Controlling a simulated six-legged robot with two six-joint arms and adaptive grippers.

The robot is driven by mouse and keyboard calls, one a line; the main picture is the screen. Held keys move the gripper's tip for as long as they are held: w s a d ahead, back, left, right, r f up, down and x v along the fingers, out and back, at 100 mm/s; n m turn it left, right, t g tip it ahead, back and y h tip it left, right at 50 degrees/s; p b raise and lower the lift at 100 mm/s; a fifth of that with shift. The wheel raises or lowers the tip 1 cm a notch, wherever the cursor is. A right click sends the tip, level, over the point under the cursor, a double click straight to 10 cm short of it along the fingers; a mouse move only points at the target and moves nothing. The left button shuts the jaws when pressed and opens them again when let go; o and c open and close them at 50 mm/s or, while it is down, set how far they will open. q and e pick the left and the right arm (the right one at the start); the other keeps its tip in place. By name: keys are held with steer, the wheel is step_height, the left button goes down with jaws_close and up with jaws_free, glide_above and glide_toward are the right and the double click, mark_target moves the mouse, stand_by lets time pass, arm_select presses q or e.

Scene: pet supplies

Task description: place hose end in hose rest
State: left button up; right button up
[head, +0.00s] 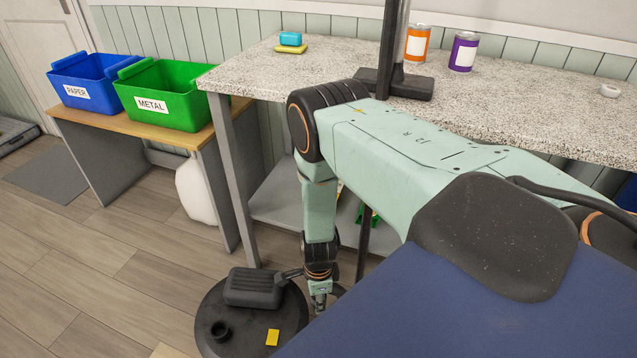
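My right arm reaches in from the right, and its forearm hangs down in front of the counter. The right gripper (320,298) points down beside a round black machine (240,335) on the floor. The machine has a raised black block (253,288), a short open black port (220,330) and a yellow label (272,337) on top. The gripper's fingertips are small and partly covered, so I cannot tell whether they hold anything. I cannot clearly pick out the hose end or the hose rest. My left gripper is not in view.
A speckled counter (330,72) carries a black post on a base (405,87), orange (417,44) and purple (463,52) cans, and sponges (290,42). A blue paper bin (85,78) and green metal bin (163,95) stand left.

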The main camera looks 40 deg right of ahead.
steer(key=shift+f+b, duration=7.2)
steer(key=shift+f, duration=1.65)
steer(key=shift+f, duration=0.2)
steer(key=o, duration=1.1)
steer(key=shift+o, duration=0.2)
